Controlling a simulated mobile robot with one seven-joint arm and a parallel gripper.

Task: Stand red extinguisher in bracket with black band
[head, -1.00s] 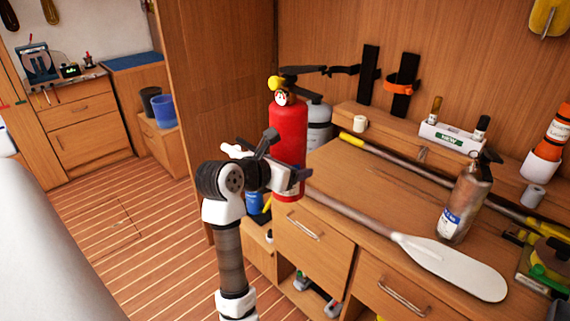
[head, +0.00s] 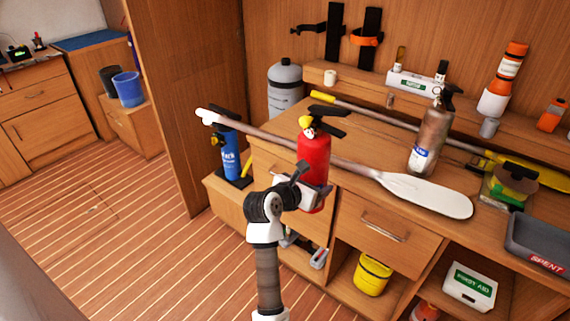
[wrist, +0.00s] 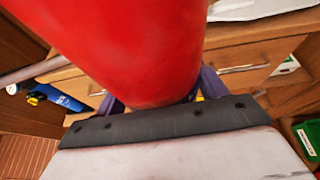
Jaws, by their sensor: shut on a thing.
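The red extinguisher (head: 313,158) is upright in my gripper (head: 314,190), which is shut on its lower body. It is held in front of the bench's drawers, and it fills the top of the wrist view (wrist: 130,45). The bracket with the black band (head: 333,32) is on the back wall, its band sticking out to the left. A second bracket with an orange band (head: 368,40) is just right of it. Both brackets look empty and stand well behind and above my gripper.
A paddle (head: 420,195) lies across the bench, its shaft passing behind the red extinguisher. A grey cylinder (head: 285,88) stands at the back left, a blue extinguisher (head: 231,158) lower left. A worn metal extinguisher (head: 430,135) stands on the bench. A yellow pole (head: 370,115) lies behind.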

